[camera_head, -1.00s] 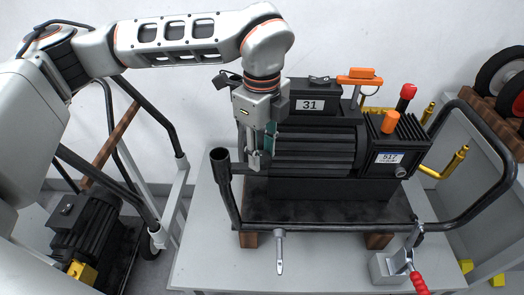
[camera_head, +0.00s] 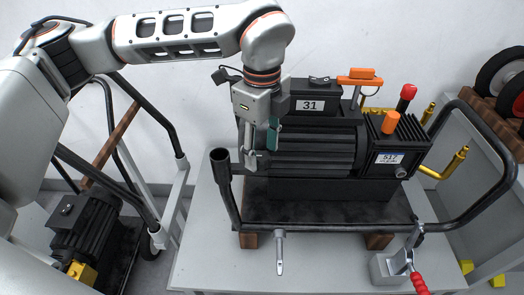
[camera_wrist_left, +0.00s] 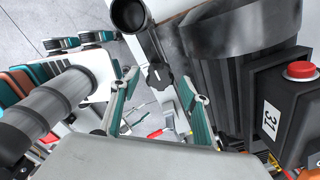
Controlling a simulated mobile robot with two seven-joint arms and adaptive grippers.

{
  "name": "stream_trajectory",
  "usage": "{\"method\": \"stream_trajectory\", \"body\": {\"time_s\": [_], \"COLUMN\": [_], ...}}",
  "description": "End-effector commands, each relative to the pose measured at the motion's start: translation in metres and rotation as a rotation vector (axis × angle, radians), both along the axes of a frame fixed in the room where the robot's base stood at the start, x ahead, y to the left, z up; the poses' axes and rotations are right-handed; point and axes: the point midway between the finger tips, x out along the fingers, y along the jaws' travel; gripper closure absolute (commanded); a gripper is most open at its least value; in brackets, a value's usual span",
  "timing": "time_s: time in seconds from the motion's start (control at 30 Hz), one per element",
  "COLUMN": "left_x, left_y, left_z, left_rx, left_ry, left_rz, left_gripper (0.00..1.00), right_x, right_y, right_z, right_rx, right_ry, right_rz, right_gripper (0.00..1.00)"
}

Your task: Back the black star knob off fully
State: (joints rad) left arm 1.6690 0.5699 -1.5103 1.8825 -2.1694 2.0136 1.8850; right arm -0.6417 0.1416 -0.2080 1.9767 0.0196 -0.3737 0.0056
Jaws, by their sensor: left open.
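The black star knob (camera_wrist_left: 160,76) shows in the left wrist view, just below the open black tube end (camera_wrist_left: 128,14). My left gripper (camera_wrist_left: 159,78) has its two green-padded fingers spread, one on each side of the knob in that picture. No contact shows, and I cannot tell how far the tips are from it in depth. In the head view my left gripper (camera_head: 260,156) points down at the left end of the black ribbed pump (camera_head: 310,150), beside the upright tube (camera_head: 220,162). The knob is not discernible there. My right gripper is not in view.
The pump sits on a black tray with a tube handle (camera_head: 485,125) on a grey table (camera_head: 215,265). A red-handled toggle clamp (camera_head: 400,263) stands front right. A second motor (camera_head: 85,225) is on a cart at left. The table's front is mostly clear.

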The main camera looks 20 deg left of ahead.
Motion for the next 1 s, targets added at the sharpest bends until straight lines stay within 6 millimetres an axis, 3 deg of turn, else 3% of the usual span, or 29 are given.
{"method": "stream_trajectory", "body": {"time_s": [0.3, 0.5, 0.7, 1.0], "left_x": [0.001, 0.001, 0.000, 0.000], "left_y": [0.000, 0.000, 0.000, 0.000], "left_z": [0.064, 0.095, 0.109, 0.110], "left_rx": [-0.001, 0.000, 0.000, 0.000], "left_ry": [-0.005, -0.003, -0.001, 0.000], "left_rz": [0.002, 0.001, 0.002, 0.001], "left_gripper": [0.54, 0.54, 0.54, 0.54], "right_x": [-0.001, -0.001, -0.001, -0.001], "right_y": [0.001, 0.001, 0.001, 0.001], "right_z": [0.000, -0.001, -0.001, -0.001], "right_rx": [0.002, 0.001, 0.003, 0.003], "right_ry": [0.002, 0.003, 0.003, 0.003], "right_rz": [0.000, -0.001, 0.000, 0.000], "right_gripper": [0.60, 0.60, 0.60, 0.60]}}
